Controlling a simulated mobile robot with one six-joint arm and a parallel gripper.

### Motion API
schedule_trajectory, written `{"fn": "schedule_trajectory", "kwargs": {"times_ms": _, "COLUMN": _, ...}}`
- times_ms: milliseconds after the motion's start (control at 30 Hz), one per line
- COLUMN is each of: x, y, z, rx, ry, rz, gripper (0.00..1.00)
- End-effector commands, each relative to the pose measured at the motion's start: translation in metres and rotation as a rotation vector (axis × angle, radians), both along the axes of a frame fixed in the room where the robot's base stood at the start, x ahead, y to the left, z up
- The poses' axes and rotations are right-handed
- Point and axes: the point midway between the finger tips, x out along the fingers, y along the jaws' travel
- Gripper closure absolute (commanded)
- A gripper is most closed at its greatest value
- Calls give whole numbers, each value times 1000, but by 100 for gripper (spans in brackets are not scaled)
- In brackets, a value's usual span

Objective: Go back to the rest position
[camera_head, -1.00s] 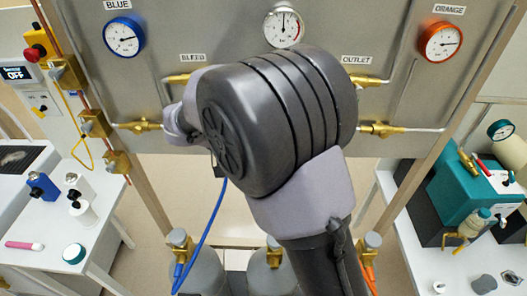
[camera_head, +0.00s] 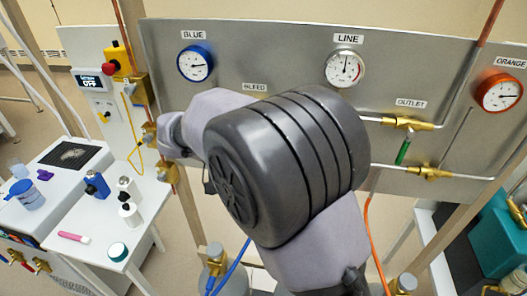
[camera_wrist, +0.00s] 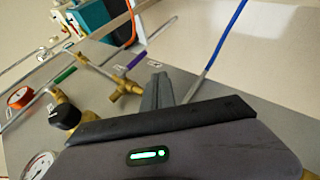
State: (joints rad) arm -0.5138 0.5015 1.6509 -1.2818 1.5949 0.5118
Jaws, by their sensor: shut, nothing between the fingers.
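My gripper (camera_wrist: 158,88) shows in the wrist view with its narrow dark fingers together and nothing between them. I cannot tell the exact gap to the panel. In the head view my dark arm joint hides the gripper and the middle of the panel (camera_head: 270,55).
The panel carries a blue gauge (camera_head: 195,63), a line gauge (camera_head: 345,68), an orange gauge (camera_head: 498,92) and outlet valves (camera_head: 405,123). A blue hose (camera_wrist: 228,35) runs near the fingers. A white side table (camera_head: 98,212) with bottles stands left.

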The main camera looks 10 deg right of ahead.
Motion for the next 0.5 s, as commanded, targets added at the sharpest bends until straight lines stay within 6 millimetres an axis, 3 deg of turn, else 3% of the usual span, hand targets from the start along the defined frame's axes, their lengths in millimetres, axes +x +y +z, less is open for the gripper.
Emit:
{"fn": "schedule_trajectory", "kwargs": {"times_ms": 100, "x": -4, "y": -4, "z": 2, "rx": 16, "ry": 4, "rz": -5, "gripper": 100}}
{"fn": "schedule_trajectory", "kwargs": {"times_ms": 167, "x": -18, "y": -15, "z": 6, "rx": 74, "ry": 19, "rz": -19, "gripper": 100}}
{"fn": "schedule_trajectory", "kwargs": {"times_ms": 267, "x": -74, "y": -42, "z": 15, "rx": 286, "ry": 48, "rz": -54, "gripper": 100}}
{"fn": "schedule_trajectory", "kwargs": {"times_ms": 333, "x": -123, "y": -53, "z": 16, "rx": 479, "ry": 28, "rz": -64, "gripper": 100}}
{"fn": "schedule_trajectory", "kwargs": {"times_ms": 400, "x": -166, "y": -52, "z": 14, "rx": 654, "ry": -34, "rz": -58, "gripper": 100}}
{"fn": "schedule_trajectory", "kwargs": {"times_ms": 500, "x": -209, "y": -43, "z": 8, "rx": 845, "ry": -162, "rz": -40, "gripper": 100}}
